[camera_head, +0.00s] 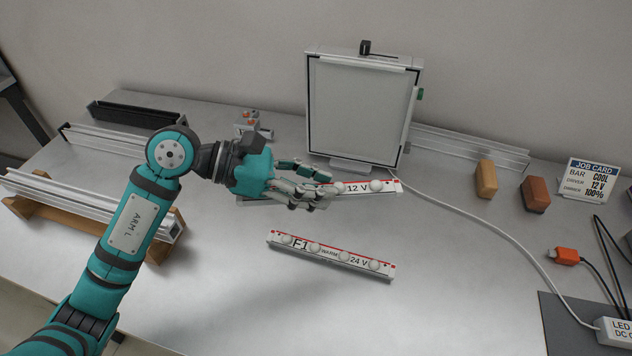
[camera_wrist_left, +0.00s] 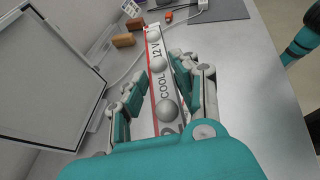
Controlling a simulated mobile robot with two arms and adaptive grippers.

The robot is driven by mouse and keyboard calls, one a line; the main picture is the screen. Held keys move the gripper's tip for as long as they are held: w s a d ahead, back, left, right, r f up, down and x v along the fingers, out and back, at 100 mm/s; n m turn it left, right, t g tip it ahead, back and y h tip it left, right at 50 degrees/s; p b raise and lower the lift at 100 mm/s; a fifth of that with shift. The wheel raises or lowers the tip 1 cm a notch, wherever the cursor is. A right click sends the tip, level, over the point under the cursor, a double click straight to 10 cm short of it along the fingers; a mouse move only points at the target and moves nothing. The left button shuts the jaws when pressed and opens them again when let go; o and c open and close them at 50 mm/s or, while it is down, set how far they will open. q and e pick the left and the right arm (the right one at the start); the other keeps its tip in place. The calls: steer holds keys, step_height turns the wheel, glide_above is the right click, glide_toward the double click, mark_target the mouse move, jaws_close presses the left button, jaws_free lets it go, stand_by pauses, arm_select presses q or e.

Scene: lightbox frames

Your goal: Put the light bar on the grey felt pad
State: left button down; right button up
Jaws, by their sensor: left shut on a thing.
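In the left wrist view the bar (camera_wrist_left: 160,75) also reads COOL and lies between the fingers (camera_wrist_left: 155,82). The fingers hide its near end in the head view. A dark grey pad (camera_head: 570,325) lies flat at the lower right of the table, apart from the bar; it also shows in the wrist view (camera_wrist_left: 231,9). My right gripper is not in view.
A second bar (camera_head: 330,254), marked WARM 24 V, lies in front. A framed panel (camera_head: 360,110) stands behind. An orange-brown block (camera_head: 486,179), a brown block (camera_head: 535,194), a job card (camera_head: 592,181), a white cable (camera_head: 500,235) and a driver box (camera_head: 613,331) are at right.

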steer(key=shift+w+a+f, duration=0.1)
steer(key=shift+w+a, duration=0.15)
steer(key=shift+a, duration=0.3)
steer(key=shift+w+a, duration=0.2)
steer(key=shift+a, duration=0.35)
